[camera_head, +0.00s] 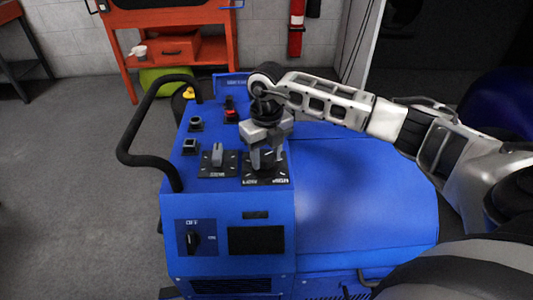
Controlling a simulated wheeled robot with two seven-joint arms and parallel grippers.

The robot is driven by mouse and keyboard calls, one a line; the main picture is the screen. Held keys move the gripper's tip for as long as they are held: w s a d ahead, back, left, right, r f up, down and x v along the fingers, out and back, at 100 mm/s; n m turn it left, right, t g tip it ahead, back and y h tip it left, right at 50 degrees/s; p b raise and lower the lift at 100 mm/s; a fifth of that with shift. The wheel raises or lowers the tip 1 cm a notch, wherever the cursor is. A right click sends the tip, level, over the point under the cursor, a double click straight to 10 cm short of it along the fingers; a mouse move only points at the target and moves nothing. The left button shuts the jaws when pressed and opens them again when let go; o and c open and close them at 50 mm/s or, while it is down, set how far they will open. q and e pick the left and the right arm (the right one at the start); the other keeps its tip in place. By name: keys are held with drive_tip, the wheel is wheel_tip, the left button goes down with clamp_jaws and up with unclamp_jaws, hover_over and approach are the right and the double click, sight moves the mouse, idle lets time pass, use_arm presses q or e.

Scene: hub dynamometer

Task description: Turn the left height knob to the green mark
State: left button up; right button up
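A blue machine's control panel carries two dark dial plates side by side. The left plate has a grey lever-like knob (217,154), standing up and uncovered, with small lettering below it. The right plate (281,178) is lettered LOW and HIGH. My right gripper (265,162) comes in from the right and points down over this right plate. Its two fingers stand apart at the plate and hide its middle. I cannot tell whether they touch or hold a knob there. No green mark can be made out on either plate. My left gripper is out of view.
Two small square-based controls (191,146) and a red switch (231,112) sit farther back. A black handle bar (133,128) stands at the panel's left. An OFF switch (194,240) is on the front face. An orange workbench (170,20) stands behind; grey floor is clear left.

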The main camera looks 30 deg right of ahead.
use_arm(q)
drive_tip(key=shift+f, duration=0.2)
use_arm(e)
drive_tip(key=shift+n, duration=0.3)
drive_tip(key=shift+b, duration=0.3)
drive_tip(key=n+b, duration=0.1)
drive_tip(key=n, duration=0.2)
drive_tip(key=shift+w+d+n, duration=0.1)
drive_tip(key=shift+d+n, duration=0.05)
drive_tip(key=shift+n, duration=0.15)
drive_tip(key=n+b, duration=0.2)
drive_tip(key=n, duration=0.3)
drive_tip(key=shift+d, duration=0.1)
drive_tip(key=shift+w+n+b, duration=0.1)
drive_tip(key=shift+n+b, duration=0.4)
drive_tip(key=shift+n, duration=0.6)
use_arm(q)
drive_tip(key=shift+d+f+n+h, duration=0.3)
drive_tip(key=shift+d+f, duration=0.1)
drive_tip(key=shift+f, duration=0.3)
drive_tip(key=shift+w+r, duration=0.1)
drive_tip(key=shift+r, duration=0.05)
use_arm(e)
drive_tip(key=shift+r+n, duration=0.1)
drive_tip(key=shift+n, duration=0.2)
